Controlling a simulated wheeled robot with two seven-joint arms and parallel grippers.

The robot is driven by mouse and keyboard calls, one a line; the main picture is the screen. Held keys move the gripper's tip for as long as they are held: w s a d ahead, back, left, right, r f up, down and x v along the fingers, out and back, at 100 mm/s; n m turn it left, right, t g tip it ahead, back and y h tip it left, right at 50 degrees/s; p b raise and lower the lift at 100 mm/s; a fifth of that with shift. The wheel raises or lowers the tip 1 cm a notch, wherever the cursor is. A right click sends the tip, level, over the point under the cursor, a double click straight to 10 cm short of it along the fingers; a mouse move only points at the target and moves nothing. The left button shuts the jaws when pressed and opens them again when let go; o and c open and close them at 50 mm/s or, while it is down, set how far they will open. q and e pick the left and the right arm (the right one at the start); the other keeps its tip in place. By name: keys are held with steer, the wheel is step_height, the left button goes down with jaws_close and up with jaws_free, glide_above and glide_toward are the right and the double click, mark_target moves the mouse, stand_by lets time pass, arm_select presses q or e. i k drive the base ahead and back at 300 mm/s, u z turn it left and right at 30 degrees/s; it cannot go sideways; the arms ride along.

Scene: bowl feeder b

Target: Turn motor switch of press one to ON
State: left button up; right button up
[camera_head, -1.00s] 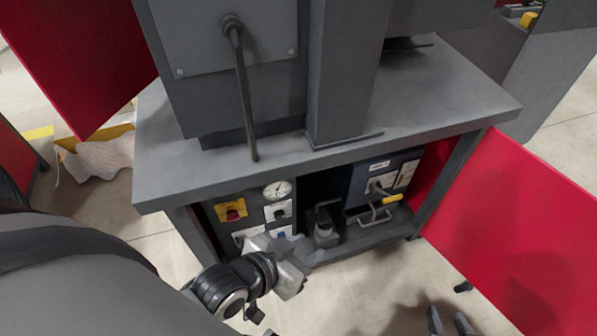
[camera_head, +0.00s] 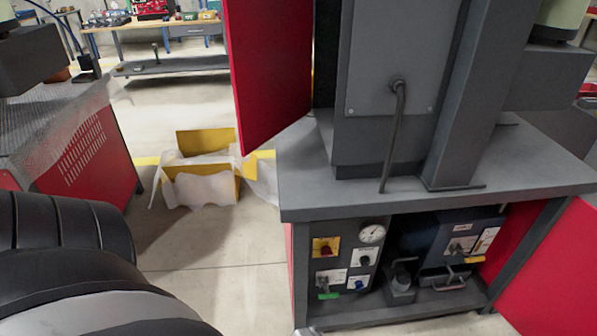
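The press (camera_head: 390,90) stands on a grey table, with a control panel in the open bay below. The panel has a red knob on a yellow plate (camera_head: 326,248) and a black knob on a white plate (camera_head: 364,258). Below them are a white plate with a green tag (camera_head: 328,284) and a blue knob (camera_head: 360,284). The labels are too small to read, so I cannot tell which knob is the motor switch. Only a small grey tip, likely of my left gripper (camera_head: 306,331), shows at the bottom edge, below the panel. My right gripper is out of view.
A round gauge (camera_head: 372,233) sits above the knobs. A dark box with a yellow-handled lever (camera_head: 470,258) is right of the panel. Red doors (camera_head: 268,75) stand open on both sides. A yellow crate (camera_head: 205,143) lies on the floor at left, with clear floor before it.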

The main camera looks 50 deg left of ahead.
mark_target(326, 251)
steer(key=u, duration=1.2)
steer(key=i, duration=0.5)
steer(key=u, duration=0.35)
steer(key=k, duration=0.95)
steer(key=u, duration=1.05)
steer(key=i, duration=1.05)
steer(key=z, duration=0.7)
steer(key=i, duration=0.35)
steer(key=z, duration=0.3)
